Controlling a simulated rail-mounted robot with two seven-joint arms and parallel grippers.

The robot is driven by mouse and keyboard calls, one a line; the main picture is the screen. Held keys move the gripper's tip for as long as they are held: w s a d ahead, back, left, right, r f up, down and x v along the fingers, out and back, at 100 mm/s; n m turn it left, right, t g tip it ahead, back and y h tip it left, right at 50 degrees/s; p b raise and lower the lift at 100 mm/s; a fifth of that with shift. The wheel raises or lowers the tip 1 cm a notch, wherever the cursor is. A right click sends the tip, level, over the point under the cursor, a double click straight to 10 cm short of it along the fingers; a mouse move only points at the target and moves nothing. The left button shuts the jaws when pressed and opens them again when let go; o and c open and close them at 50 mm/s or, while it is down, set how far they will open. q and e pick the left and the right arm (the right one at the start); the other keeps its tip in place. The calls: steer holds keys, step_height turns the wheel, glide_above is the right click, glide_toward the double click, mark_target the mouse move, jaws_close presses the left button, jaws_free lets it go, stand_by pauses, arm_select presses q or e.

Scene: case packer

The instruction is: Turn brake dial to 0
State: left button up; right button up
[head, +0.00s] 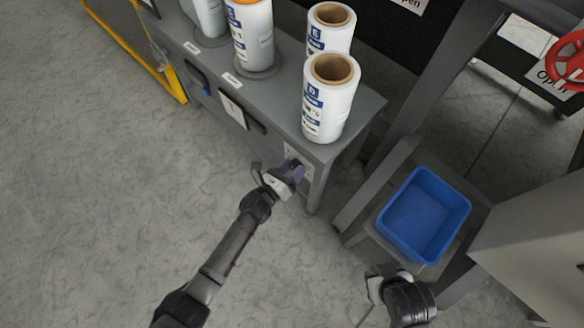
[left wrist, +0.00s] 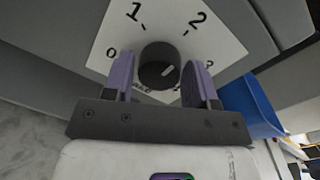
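The brake dial is a round black knob (left wrist: 156,62) on a white plate marked 0, 1, 2 and a partly hidden 3. A short pale line on the knob slants toward the right, away from the 0 at the left. My left gripper (head: 291,172) is at the end of the grey bench, in front of the dial plate. In the left wrist view its two purple fingers (left wrist: 160,82) stand apart on either side of the knob. I cannot tell whether they touch it. My right gripper (head: 374,287) is low in the head view, apart from the dial, its fingers unclear.
The grey bench (head: 352,128) carries several white film rolls, the nearest (head: 327,105) standing above the dial. A blue bin (head: 424,215) sits on a low stand to the right. A red handwheel (head: 566,60) is at the far right.

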arm_select(q)
steer(key=c, duration=0.6)
